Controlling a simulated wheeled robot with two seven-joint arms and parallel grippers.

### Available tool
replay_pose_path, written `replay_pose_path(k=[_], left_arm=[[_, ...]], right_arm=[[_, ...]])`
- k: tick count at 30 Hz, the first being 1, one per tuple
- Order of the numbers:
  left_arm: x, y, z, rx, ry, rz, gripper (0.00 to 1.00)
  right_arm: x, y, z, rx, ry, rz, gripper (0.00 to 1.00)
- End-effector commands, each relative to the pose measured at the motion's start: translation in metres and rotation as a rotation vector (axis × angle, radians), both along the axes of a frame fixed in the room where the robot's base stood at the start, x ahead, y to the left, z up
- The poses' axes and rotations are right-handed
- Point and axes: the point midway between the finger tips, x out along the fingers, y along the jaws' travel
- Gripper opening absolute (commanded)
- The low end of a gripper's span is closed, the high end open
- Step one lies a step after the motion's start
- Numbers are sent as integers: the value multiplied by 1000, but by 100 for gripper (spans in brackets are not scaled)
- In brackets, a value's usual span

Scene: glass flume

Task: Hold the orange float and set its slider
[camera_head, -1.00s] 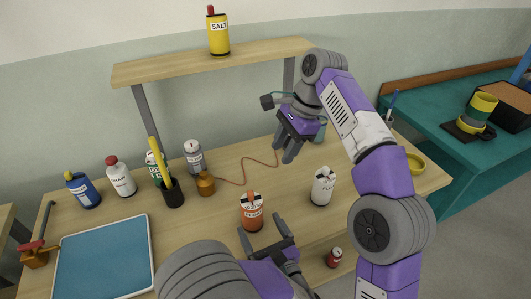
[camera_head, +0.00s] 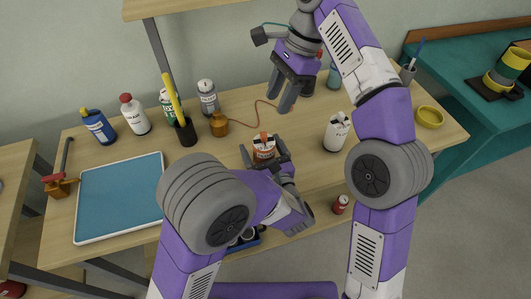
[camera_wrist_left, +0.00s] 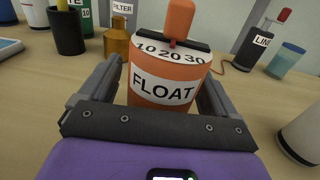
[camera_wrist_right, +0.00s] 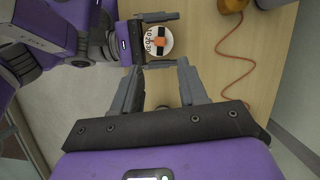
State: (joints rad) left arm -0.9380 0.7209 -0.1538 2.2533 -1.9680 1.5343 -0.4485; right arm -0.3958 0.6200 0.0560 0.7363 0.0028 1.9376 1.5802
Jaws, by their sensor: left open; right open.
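The orange float (camera_head: 264,153) stands upright on the bench, labelled FLOAT in the left wrist view (camera_wrist_left: 160,88). Its orange slider knob (camera_wrist_left: 179,18) sticks up from a dark slot on the white top, beside the marks 10, 20 and 30. The knob appears near the middle mark; it also shows from above in the right wrist view (camera_wrist_right: 158,41). My left gripper (camera_head: 263,148) is open, one finger on each side of the float; contact cannot be told. My right gripper (camera_head: 281,104) is open and empty, above and behind the float.
A white container (camera_head: 336,133) stands right of the float. A brown bottle (camera_head: 219,125) with a thin wire and a dark pen cup (camera_head: 185,132) stand left. A blue tray (camera_head: 120,195) lies at the bench's left. A shelf (camera_head: 180,6) crosses the back.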

Motion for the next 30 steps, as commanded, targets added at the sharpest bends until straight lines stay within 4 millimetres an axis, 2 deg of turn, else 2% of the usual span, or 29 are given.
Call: replay_pose_path(k=[6,7,18,20,30], left_arm=[[1,0,0,0,0,0,91],[1,0,0,0,0,0,88],[0,0,0,0,0,0,31],[0,0,0,0,0,0,30],[0,0,0,0,0,0,30]], right_arm=[[0,0,0,0,0,0,43],[0,0,0,0,0,0,43],[0,0,0,0,0,0,43],[0,0,0,0,-1,-4,47],[-7,-14,15,39,14,-244,47]])
